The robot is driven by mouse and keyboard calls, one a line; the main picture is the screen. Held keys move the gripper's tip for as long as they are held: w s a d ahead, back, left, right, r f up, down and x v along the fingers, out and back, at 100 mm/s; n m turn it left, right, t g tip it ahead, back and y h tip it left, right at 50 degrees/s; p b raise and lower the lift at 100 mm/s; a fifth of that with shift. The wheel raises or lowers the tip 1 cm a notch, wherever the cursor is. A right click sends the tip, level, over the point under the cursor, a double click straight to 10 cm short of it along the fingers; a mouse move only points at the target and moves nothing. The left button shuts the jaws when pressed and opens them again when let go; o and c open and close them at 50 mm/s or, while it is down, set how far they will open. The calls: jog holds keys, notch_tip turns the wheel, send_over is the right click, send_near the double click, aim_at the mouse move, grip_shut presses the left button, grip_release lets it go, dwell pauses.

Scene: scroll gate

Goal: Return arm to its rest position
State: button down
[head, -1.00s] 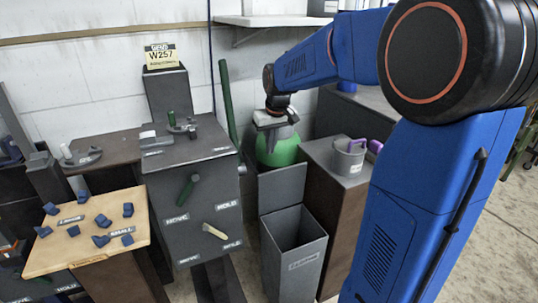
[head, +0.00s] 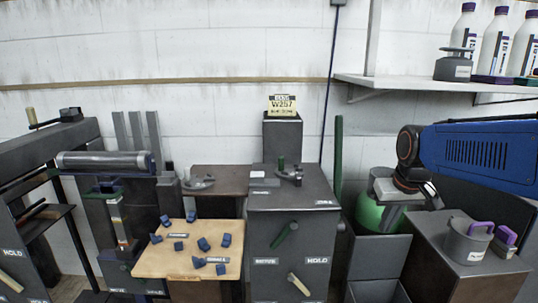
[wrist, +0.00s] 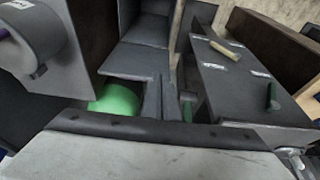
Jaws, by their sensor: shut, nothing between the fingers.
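My arm (head: 478,157) reaches in from the right edge of the head view, blue with a black wrist joint. My grey gripper (head: 396,190) hangs at its end, in front of a green rounded object (head: 370,216), which it partly covers. The gripper is shut and empty, apart from the things around it. In the wrist view a broad grey gripper part (wrist: 150,150) fills the bottom, and the green object (wrist: 115,102) shows just above it.
A dark cabinet (head: 291,238) with levers stands left of my gripper. A cabinet with a grey pot (head: 467,240) is at right. An open dark bin (head: 375,262) is below. A wooden board (head: 190,262) holds several blue pieces. A shelf (head: 440,84) with bottles is above.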

jog(key=s+a+f, duration=0.1)
jog(key=s+f, duration=0.2)
jog(key=s, duration=0.7)
jog(key=s+a+f+t, duration=0.1)
jog(key=s+f, duration=0.3)
jog(key=s, duration=0.6)
jog(key=shift+s+a, duration=0.25)
jog(key=shift+a, duration=0.05)
